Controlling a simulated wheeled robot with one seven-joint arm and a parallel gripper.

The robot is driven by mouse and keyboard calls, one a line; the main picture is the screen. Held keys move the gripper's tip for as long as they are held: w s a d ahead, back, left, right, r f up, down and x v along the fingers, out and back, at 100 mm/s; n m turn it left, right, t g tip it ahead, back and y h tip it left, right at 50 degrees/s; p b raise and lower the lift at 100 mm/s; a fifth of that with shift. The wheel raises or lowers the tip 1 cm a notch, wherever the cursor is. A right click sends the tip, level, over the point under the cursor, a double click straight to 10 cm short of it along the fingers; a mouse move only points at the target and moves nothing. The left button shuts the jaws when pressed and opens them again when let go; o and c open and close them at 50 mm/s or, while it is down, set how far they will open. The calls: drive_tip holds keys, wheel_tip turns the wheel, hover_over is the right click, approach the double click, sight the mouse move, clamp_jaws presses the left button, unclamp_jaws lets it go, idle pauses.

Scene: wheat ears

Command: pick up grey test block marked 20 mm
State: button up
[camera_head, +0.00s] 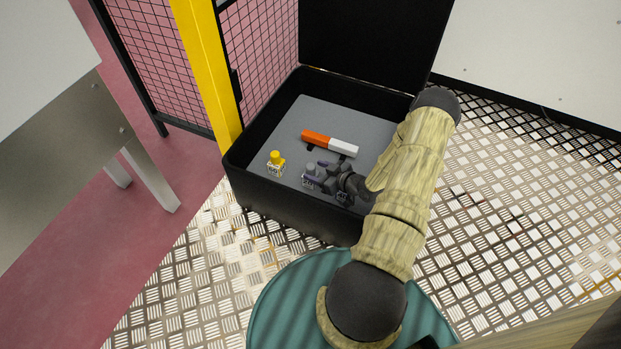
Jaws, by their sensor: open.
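The grey test block marked 20 (308,182) stands inside the open black case, on its grey floor near the front wall. Its marking is small but looks like 20. My gripper (318,171) is open and reaches in from the right, with its fingers at the top of this block. I cannot tell whether they touch it. A second small block (342,196) with a label stands just to the right, partly under my gripper, and its marking is hard to read.
The black case (297,211) has raised walls and an upright lid (375,40). A yellow-topped block (275,162) stands left, and an orange and white bar (330,143) lies behind. A yellow post (207,70) and mesh fence (262,50) stand at the left. The case's back floor is clear.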

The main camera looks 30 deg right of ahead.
sight(311, 169)
drive_tip(key=b+x, duration=0.1)
drive_tip(key=x, duration=0.1)
drive_tip(key=shift+w+a+f, duration=0.15)
drive_tip(key=shift+w+f, duration=0.05)
drive_tip(key=shift+f, duration=0.1)
drive_tip(key=shift+w, duration=0.25)
drive_tip(key=c, duration=1.1)
drive_tip(key=shift+c, duration=0.2)
drive_tip(key=shift+r, duration=0.15)
wheel_tip(311, 169, up, 10)
drive_tip(key=p, duration=0.6)
drive_tip(key=shift+a, duration=0.1)
